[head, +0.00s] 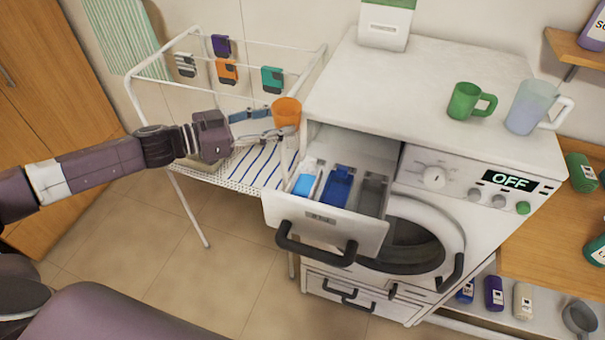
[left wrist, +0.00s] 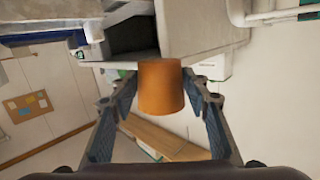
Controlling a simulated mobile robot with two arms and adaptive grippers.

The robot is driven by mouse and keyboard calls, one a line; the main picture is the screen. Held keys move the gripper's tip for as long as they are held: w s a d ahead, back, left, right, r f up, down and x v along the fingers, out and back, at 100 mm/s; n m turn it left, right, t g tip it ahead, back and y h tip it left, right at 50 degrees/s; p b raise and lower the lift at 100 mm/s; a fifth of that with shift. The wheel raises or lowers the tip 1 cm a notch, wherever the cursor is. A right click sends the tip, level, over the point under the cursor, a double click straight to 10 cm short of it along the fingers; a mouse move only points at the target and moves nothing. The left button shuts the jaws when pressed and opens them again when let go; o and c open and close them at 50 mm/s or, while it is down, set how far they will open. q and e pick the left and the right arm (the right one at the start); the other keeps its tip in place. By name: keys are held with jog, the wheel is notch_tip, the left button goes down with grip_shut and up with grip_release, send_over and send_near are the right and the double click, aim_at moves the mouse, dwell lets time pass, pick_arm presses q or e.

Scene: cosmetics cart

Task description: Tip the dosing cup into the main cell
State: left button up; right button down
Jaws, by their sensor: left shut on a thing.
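The orange dosing cup (head: 286,113) is held by my left gripper (head: 279,132), which is shut on it. The cup looks roughly upright with its mouth up; what is inside cannot be seen. In the left wrist view the cup (left wrist: 161,87) sits between the two fingers of the gripper (left wrist: 161,104). In the head view it appears above and left of the pulled-out detergent drawer (head: 318,226). The drawer shows a light blue cell (head: 297,181), a dark blue cell (head: 337,187) and a grey cell (head: 373,194). My right gripper is not in view.
The white washing machine (head: 430,100) carries a green mug (head: 466,102), a translucent jug (head: 524,108) and a white-green box (head: 386,22). A drying rack (head: 150,72) with hanging cards stands behind my left arm. A wooden shelf (head: 550,255) is at right.

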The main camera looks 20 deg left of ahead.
pick_arm(q)
jog(key=shift+n, duration=0.4)
jog(key=shift+w+a+r, duration=0.1)
jog(key=shift+w+r, duration=0.05)
jog(key=shift+r, duration=1.2)
jog(key=shift+w+a+r, duration=0.1)
jog(key=shift+r, duration=1.25)
